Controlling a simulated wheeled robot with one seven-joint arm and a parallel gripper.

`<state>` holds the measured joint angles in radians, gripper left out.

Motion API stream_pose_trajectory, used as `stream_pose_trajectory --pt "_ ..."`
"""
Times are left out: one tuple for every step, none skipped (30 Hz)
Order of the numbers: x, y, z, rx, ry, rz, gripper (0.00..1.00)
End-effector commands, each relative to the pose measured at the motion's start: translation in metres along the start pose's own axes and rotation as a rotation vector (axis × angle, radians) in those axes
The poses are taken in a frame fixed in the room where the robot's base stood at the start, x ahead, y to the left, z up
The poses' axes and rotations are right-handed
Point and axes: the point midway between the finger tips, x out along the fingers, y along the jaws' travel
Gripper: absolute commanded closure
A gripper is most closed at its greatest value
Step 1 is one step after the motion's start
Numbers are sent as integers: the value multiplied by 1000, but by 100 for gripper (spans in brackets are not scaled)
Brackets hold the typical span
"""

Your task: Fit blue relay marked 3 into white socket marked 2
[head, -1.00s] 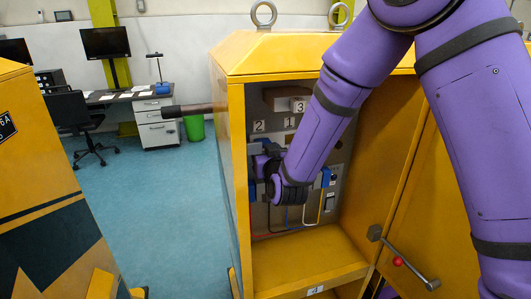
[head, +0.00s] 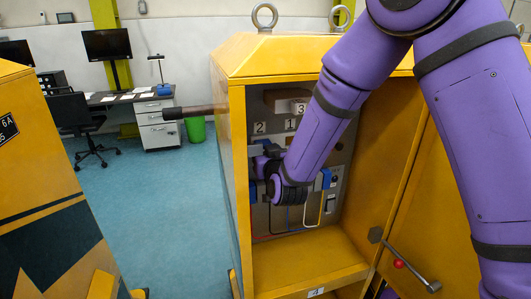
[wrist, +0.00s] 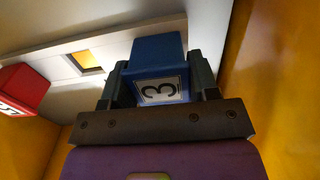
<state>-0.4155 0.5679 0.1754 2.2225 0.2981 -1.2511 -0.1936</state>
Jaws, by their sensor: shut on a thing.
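The blue relay marked 3 (wrist: 155,50) sits between the fingers of my gripper (wrist: 157,66) in the wrist view, with its label facing the camera. My gripper is shut on it. In the head view my gripper (head: 262,166) is inside the open yellow cabinet, below the plate marked 2 (head: 260,127). My wrist hides much of the panel there, and I cannot make out the held relay or the white socket marked 2. A pale strip with a yellowish opening (wrist: 86,61) shows left of the relay in the wrist view; no number on it is readable.
A red block with a label (wrist: 22,88) is at the wrist view's left edge. Yellow cabinet walls (wrist: 280,90) stand close by. Plates 1 (head: 290,124) and 3 (head: 299,107) are on the panel. Wires hang below my wrist. The open door with a red-knobbed handle (head: 398,264) is at the right.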

Motion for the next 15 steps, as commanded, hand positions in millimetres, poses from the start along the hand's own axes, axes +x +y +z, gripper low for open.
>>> stream_pose_trajectory --pt "1 0 -1 0 3 1 70" --pt "2 0 -1 1 3 1 70" --pt "2 0 -1 1 4 1 70" --pt "2 0 -1 1 4 1 47" --pt "2 0 -1 1 4 1 47" --pt "2 0 -1 1 4 1 47" --pt "2 0 -1 1 4 1 47" --pt "2 0 -1 1 4 1 47" --pt "2 0 -1 1 4 1 40" --pt "2 0 -1 1 4 1 33" --pt "2 0 -1 1 4 1 26" --pt "1 0 -1 1 3 1 17" --pt "1 0 -1 1 3 1 15" --pt "1 0 -1 1 3 1 15" --pt "1 0 -1 1 3 1 15"
